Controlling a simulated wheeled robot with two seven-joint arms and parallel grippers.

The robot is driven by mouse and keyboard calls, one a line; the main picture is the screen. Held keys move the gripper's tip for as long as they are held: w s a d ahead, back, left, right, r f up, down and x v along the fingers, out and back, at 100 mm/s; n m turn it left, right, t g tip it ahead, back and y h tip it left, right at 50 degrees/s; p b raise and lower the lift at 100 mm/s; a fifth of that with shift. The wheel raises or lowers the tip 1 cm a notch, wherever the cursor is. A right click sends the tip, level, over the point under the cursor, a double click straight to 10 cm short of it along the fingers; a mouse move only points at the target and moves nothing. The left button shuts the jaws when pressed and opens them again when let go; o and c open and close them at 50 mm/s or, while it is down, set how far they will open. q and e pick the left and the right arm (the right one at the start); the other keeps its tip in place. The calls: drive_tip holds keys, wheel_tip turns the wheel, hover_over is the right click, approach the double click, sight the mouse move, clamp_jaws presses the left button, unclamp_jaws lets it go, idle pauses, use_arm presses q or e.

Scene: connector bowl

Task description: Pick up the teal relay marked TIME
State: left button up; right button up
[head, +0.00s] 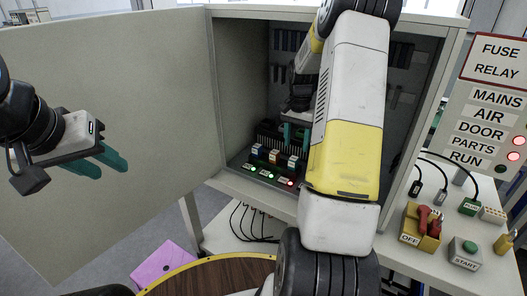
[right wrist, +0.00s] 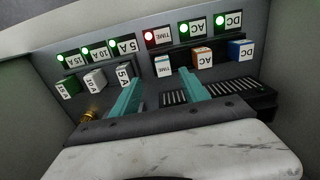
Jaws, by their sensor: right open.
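The relay marked TIME (right wrist: 162,66) sits in the row inside the cabinet, under a red lamp and a TIME label. Its white label face shows; little teal is visible. In the head view it is the right one (head: 293,161) of three relays. My right gripper (right wrist: 160,82) is open and empty, its teal fingers to either side of the TIME relay in the picture, the relay just past the fingertips. I cannot tell if they touch it. In the head view my right gripper (head: 294,134) is partly hidden by my arm. My left gripper (head: 110,170) is open and empty before the cabinet door.
The AC relay (right wrist: 202,57) is right of TIME, then the DC relay (right wrist: 240,50). The 5A fuse (right wrist: 124,74) is close on the left, near a finger. The cabinet door (head: 120,80) stands open. A bench with an OFF switch (head: 421,227) and START button (head: 465,252) is right.

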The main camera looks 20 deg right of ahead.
sight(294, 158)
drive_tip(key=shift+w+f, duration=0.45)
drive_tip(key=shift+f, duration=0.25)
wheel_tip(294, 158, down, 7)
drive_tip(key=shift+f, duration=0.15)
clamp_jaws()
